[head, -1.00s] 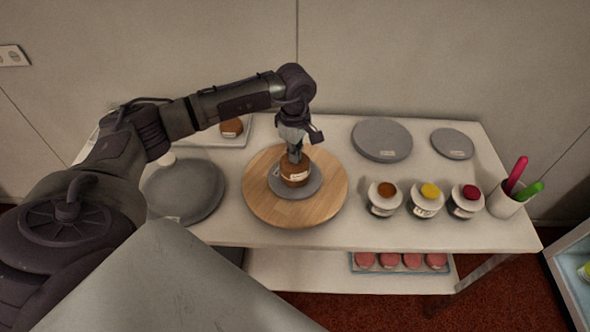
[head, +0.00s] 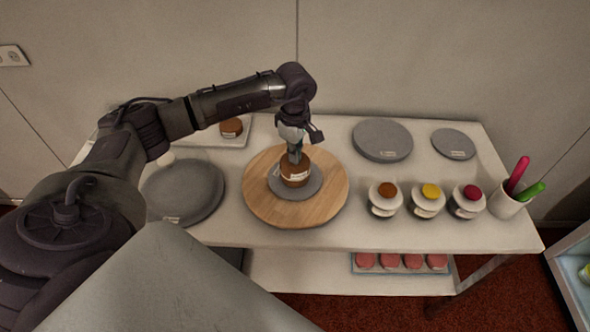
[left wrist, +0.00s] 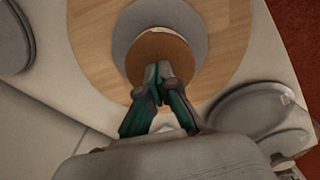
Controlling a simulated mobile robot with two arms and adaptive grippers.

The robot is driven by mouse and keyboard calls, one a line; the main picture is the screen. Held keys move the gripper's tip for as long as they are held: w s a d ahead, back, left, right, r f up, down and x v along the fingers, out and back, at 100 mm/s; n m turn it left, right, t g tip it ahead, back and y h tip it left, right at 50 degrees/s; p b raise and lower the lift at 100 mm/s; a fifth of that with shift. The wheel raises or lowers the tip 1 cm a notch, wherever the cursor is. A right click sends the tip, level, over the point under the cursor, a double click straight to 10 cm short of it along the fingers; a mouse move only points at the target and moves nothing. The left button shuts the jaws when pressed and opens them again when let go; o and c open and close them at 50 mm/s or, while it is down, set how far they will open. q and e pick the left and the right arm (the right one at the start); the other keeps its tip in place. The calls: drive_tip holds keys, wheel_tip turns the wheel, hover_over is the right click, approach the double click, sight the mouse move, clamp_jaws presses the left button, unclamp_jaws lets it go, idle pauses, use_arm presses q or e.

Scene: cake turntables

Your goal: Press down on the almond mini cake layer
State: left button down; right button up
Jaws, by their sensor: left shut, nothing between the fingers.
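The almond mini cake layer (head: 295,177) is a small brown round cake with a pale label on its side. It sits on a grey disc (head: 311,188) in the middle of a round wooden turntable (head: 262,203). My left gripper (head: 295,157) points down over the cake, fingers shut and empty, with the tips at its top. In the left wrist view the shut fingers (left wrist: 158,72) overlap the cake's brown top (left wrist: 150,48), which lies on the grey disc (left wrist: 197,22). I cannot tell whether the tips touch the cake. My right gripper is not in view.
On the white table, a large grey turntable (head: 183,190) stands left, with a tray (head: 238,143) holding another brown cake behind. Two grey discs (head: 382,140) lie at the back right. Several topped jars (head: 427,200) and a cup of coloured tools (head: 504,205) stand right.

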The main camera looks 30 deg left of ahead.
use_arm(q)
drive_tip(key=shift+f+b, duration=0.2)
drive_tip(key=shift+b, duration=0.65)
idle(1.5)
wheel_tip(320, 180, up, 9)
drive_tip(key=p, duration=0.5)
drive_tip(key=shift+r, duration=0.15)
drive_tip(key=shift+w, duration=0.1)
idle(0.4)
